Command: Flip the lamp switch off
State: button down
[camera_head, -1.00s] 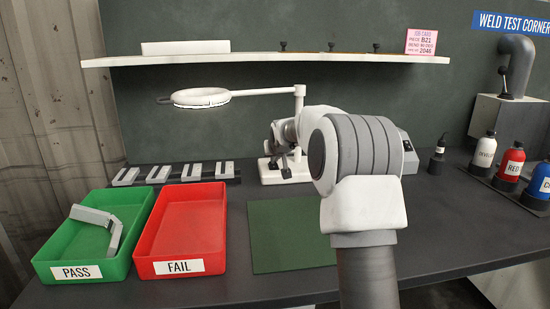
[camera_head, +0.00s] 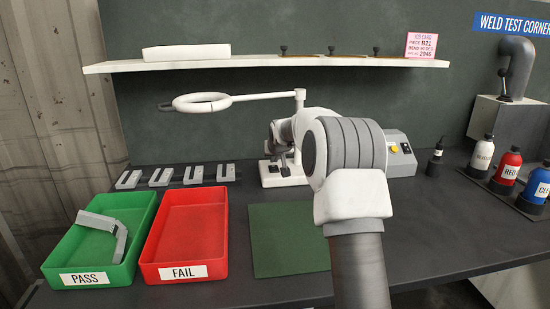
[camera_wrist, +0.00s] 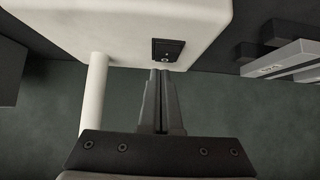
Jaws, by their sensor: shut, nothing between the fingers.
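The lamp (camera_head: 201,103) is a white ring on a thin arm and post, and the ring looks unlit in the head view. Its white base (camera_head: 270,180) stands on the bench below the post. The base fills the top of the wrist view (camera_wrist: 110,25). The black switch (camera_wrist: 168,50) is set in the base there. My gripper (camera_wrist: 160,72) is shut and empty, with its fingertips right by the switch's edge; I cannot tell if they touch it. In the head view my gripper (camera_head: 283,168) is at the base, and my arm hides part of the area.
A green PASS tray (camera_head: 60,262) holds a grey bent piece (camera_head: 105,226). A red FAIL tray (camera_head: 160,258) is empty. Grey blocks (camera_head: 160,177) line the back left. A green mat (camera_head: 285,260) lies in front. A grey box (camera_head: 400,165) and bottles (camera_head: 508,168) stand right.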

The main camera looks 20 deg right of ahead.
dwell(0.3)
jog(key=p+v, duration=0.3)
jog(key=v, duration=1.4)
jog(key=shift+r, duration=0.2)
jog(key=s+a+r+n+g, duration=0.1)
jog(key=s+a, duration=0.3)
jog(key=s, duration=0.6)
jog(key=s+a+r+g, duration=0.1)
jog(key=s+a, duration=0.4)
jog(key=s, duration=0.4)
jog(key=s+a+f+n+g+y, duration=0.1)
jog(key=s+a+f, duration=0.15)
jog(key=s, duration=0.75)
jog(key=s+a+f+g+y, duration=0.15)
jog(key=s+f, duration=0.25)
jog(key=s, duration=0.5)
notch_tip(320, 180, up, 17)
jog(key=p, duration=1.7)
jog(key=shift+r, duration=0.2)
jog(key=shift+t+h, duration=0.25)
